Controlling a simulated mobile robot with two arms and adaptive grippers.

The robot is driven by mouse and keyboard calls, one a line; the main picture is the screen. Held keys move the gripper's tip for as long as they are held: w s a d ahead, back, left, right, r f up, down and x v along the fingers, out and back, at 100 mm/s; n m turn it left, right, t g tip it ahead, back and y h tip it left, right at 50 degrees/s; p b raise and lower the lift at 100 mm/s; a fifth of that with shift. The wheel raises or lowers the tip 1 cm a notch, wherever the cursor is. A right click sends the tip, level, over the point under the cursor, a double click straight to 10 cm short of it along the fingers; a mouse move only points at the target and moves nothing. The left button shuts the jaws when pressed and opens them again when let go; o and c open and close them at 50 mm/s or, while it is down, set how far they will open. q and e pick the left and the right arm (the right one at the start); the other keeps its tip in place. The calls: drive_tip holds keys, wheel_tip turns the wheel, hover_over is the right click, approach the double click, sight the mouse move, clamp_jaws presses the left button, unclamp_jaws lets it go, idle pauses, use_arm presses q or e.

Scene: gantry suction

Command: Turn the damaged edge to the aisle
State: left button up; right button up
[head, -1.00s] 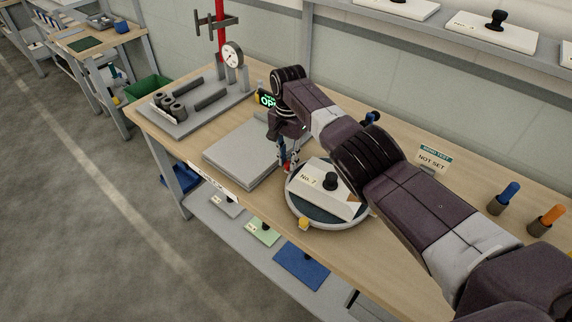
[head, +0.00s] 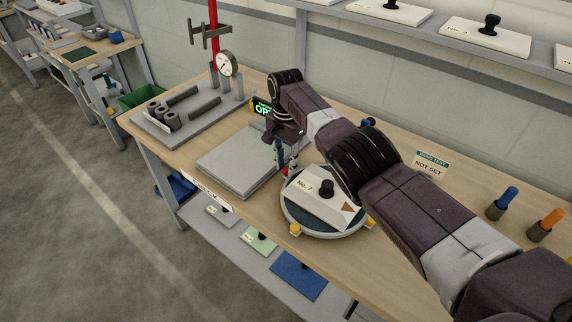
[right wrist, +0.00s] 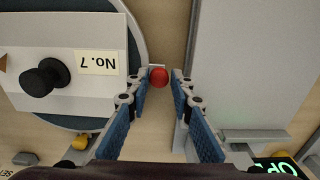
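A white plate marked No. 7 (head: 319,202) lies on a round dark turntable (head: 296,214) with a light rim. It has a black knob and a brown triangular patch (head: 347,208) at its right end, toward the lower right in the head view. The plate also shows in the right wrist view (right wrist: 75,65). My right gripper (right wrist: 159,82) points down beside the turntable. Its blue-padded fingers are apart, with a red round knob (right wrist: 159,77) between or just beyond the tips; contact cannot be told. My left gripper is out of view.
A grey slab (head: 228,163) lies left of the turntable. Yellow pieces (head: 295,230) sit at its rim. A dial gauge (head: 227,64) on a stand, a NOT SET sign (head: 430,163) and two capped handles (head: 502,203) stand on the bench. The aisle floor (head: 80,230) is clear.

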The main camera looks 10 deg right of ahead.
drive_tip(key=shift+o, duration=1.4)
wheel_tip(320, 180, up, 12)
